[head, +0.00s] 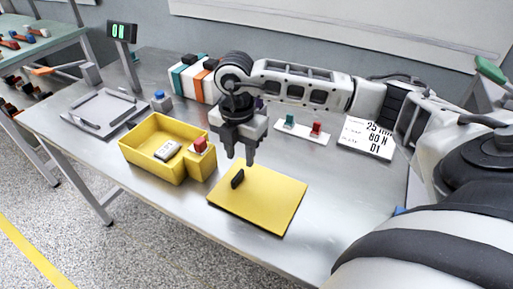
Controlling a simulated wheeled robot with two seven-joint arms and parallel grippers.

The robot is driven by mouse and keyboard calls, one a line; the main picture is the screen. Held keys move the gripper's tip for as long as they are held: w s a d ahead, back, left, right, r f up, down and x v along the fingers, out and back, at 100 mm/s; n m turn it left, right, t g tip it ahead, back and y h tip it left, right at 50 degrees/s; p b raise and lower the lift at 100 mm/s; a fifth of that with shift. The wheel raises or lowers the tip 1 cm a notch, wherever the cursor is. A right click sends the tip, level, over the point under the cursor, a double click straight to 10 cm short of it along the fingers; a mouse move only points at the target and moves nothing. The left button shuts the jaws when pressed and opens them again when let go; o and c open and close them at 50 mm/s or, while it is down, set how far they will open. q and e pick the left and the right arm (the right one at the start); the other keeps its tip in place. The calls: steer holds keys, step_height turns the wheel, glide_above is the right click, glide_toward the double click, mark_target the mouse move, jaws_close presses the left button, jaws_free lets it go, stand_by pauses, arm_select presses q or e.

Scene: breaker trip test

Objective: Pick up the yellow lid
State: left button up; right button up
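The yellow lid (265,202) lies flat on the metal table, with a small black handle (237,179) standing up near its far left part. My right gripper (240,160) comes in from the right and points down just above the handle. Its two fingers are apart with nothing seen between them, and the handle shows below the fingertips. My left gripper is not in view.
A yellow box (150,160) with a white labelled piece (168,150) inside and a red button (200,145) at its side stands left of the lid. A switch plate (303,130) and a sign (367,138) lie behind.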

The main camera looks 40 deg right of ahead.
mark_target(237, 175)
steer(key=shift+a+f+p, duration=0.15)
steer(key=shift+a+f, duration=0.05)
steer(key=shift+f, duration=0.8)
steer(key=shift+a+f+p, duration=0.15)
steer(key=shift+f+p, duration=0.05)
steer(key=shift+f, duration=0.75)
steer(key=shift+a+f+p, duration=0.15)
steer(key=shift+a+f, duration=0.05)
steer(key=shift+f, duration=0.8)
jaws_close()
